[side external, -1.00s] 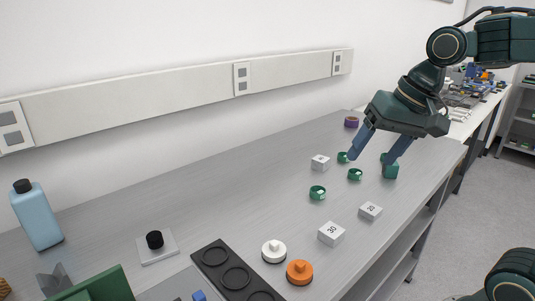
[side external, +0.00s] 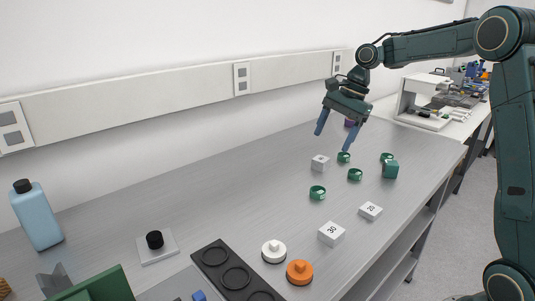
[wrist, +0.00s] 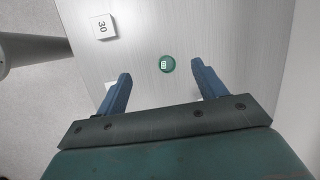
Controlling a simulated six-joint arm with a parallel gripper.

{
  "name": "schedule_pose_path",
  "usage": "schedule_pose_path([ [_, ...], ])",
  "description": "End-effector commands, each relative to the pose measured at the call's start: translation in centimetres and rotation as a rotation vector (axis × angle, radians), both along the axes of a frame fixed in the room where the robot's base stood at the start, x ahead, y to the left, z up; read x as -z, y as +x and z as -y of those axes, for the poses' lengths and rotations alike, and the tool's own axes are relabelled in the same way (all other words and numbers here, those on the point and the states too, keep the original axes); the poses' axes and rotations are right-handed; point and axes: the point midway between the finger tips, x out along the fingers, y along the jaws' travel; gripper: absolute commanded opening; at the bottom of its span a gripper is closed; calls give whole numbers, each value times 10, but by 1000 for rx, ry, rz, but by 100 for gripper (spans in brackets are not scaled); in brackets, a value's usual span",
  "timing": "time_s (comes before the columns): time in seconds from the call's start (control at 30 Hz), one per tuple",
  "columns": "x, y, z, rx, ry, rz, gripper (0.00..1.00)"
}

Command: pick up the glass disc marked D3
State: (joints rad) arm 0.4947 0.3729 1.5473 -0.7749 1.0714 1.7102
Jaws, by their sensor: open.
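Several small green-rimmed discs lie on the grey bench in the side view: a front one (side external: 317,193), a middle one (side external: 355,175), a back one (side external: 344,157) and one at the right (side external: 386,157). Their marks are too small to read, so I cannot tell which is D3. My gripper (side external: 333,140) is open and empty, above the bench near the back disc. In the wrist view one green disc (wrist: 167,63) with a pale, unreadable label shows between the fingertips of my gripper (wrist: 161,69), below them on the bench and not touched.
A green block (side external: 390,170) stands by the right disc. White blocks (side external: 331,234) (side external: 370,211) (side external: 320,162) stand around the discs. White (side external: 274,251) and orange (side external: 299,272) knobbed pieces and a black tray (side external: 213,254) are in front. The bench's left middle is clear.

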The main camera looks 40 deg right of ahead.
Motion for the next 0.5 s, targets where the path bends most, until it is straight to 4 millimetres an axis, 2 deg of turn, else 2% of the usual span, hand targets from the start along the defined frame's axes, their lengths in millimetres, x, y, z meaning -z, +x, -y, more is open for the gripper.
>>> schedule_pose_path([
  [0.03,9,6,11,43,19,-25,70],
  [0.23,39,21,46,209,87,-110,70],
  [0.4,58,27,66,306,124,-164,70],
  [0.5,64,28,72,336,135,-180,70],
])
